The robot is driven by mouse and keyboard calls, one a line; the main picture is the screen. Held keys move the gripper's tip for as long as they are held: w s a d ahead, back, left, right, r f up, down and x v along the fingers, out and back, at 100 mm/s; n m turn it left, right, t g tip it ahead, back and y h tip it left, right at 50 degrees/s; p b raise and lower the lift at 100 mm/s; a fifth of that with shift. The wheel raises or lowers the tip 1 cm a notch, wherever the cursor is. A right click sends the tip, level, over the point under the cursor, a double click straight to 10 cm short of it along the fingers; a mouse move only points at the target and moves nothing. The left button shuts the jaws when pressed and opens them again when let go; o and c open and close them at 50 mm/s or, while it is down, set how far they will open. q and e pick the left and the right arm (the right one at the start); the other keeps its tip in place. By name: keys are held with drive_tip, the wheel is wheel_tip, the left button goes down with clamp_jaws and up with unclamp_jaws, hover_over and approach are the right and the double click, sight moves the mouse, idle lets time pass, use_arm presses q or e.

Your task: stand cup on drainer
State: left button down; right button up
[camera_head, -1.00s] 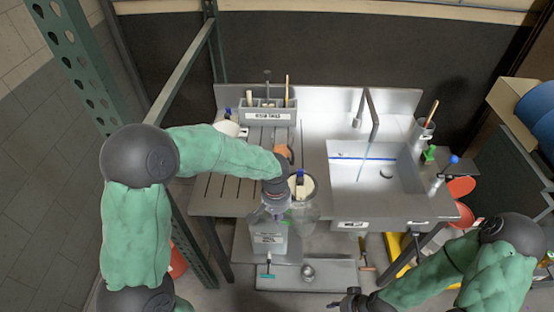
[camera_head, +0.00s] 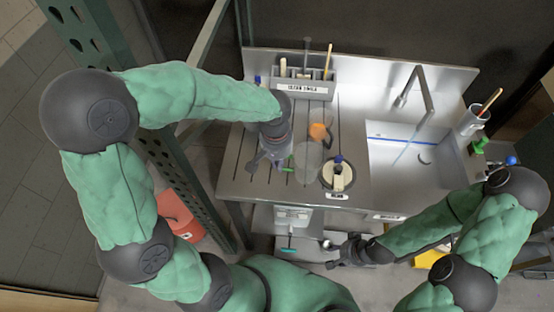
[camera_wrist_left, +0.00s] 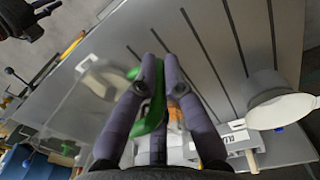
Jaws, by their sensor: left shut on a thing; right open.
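A clear cup (camera_head: 308,163) with a green handle is held over the grooved drainer (camera_head: 232,178), left of the sink. My left gripper (camera_head: 268,163) is shut on its green handle. In the left wrist view the green handle (camera_wrist_left: 145,118) sits between the fingers (camera_wrist_left: 160,75), and the see-through cup body (camera_wrist_left: 82,98) extends to the left. The cup's base is hard to make out, so I cannot tell whether it touches the drainer. My right gripper (camera_head: 340,252) is open and empty, low in front of the counter.
A grey tool holder (camera_head: 302,88) stands at the back of the drainer. An orange item (camera_head: 320,131) and a round container (camera_head: 338,178) are close to the cup. A white round piece (camera_wrist_left: 283,110) shows in the wrist view. The sink (camera_head: 410,165) and faucet (camera_head: 415,90) are right.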

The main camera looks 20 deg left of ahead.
use_arm(q)
drive_tip(key=w+a+f, duration=0.1)
drive_tip(key=f, duration=0.1)
drive_tip(key=w+a+f+b, duration=0.1)
drive_tip(key=w+f, duration=0.1)
drive_tip(key=w+a+f, duration=0.1)
drive_tip(key=w+f, duration=0.1)
drive_tip(key=shift+a, duration=0.1)
drive_tip(key=shift+w+a+f+b, duration=0.1)
drive_tip(key=shift+f+b, duration=0.15)
drive_tip(key=shift+f, duration=0.35)
drive_tip(key=shift+w+f+b, duration=0.15)
drive_tip(key=shift+f+b, duration=0.05)
drive_tip(key=shift+f, duration=0.45)
drive_tip(key=shift+w+a+f+b, duration=0.1)
drive_tip(key=shift+f+b, duration=0.15)
drive_tip(key=shift+f, duration=0.35)
drive_tip(key=shift+f, duration=0.15)
drive_tip(key=c, duration=1.3)
unclamp_jaws()
drive_tip(key=shift+c, duration=0.2)
